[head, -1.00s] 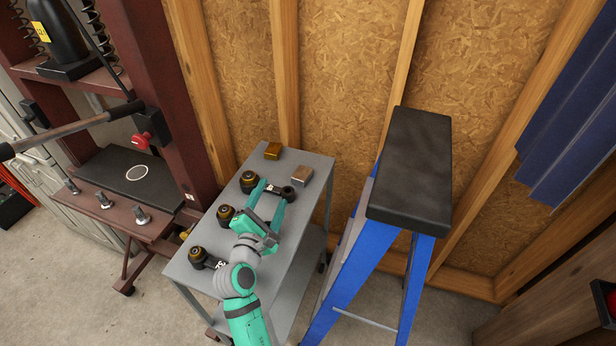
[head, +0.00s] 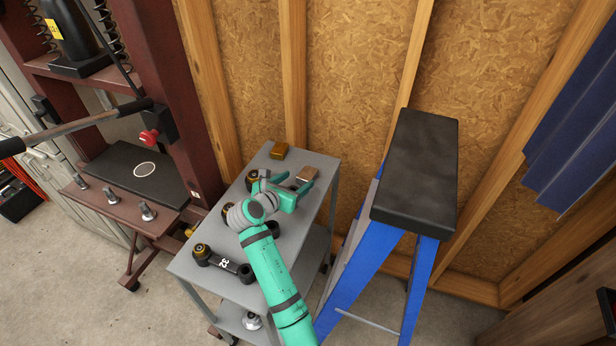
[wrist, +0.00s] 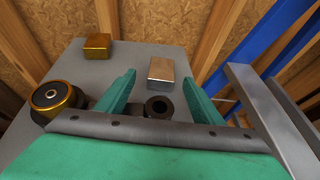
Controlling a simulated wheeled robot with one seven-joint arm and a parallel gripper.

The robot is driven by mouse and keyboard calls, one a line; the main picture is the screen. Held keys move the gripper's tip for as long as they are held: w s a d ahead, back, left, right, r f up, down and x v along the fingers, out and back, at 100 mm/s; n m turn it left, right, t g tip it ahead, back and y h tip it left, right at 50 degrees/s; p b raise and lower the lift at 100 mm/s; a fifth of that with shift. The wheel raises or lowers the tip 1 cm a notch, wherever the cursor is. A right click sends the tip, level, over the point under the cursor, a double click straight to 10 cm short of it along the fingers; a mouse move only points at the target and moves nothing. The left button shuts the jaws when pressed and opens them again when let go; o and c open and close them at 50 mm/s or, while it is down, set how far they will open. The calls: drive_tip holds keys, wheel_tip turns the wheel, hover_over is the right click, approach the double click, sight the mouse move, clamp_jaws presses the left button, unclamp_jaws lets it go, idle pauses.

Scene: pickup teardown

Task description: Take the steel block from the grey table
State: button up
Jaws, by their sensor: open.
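The steel block (head: 307,174) is a small silvery box near the back right corner of the grey table (head: 210,268). In the wrist view the steel block (wrist: 160,71) lies ahead of my gripper (wrist: 158,82), in line with the gap between its two teal fingers. My gripper (head: 290,184) is open with nothing held, and appears just short of the block. I cannot tell its exact height above the table.
A brass block (head: 279,150) stands at the table's back edge, left of the steel block. Several black arms with brass bushings, one marked 32 (head: 223,263), lie on the table. A blue stepladder (head: 415,170) stands close on the right, a maroon press (head: 170,100) on the left.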

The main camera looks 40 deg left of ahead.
sight(306, 175)
drive_tip(key=shift+x, duration=3)
drive_tip(key=shift+d+r, duration=0.1)
drive_tip(key=shift+d, duration=0.05)
drive_tip(key=c, duration=1.5)
drive_tip(key=shift+r, duration=0.1)
clamp_jaws()
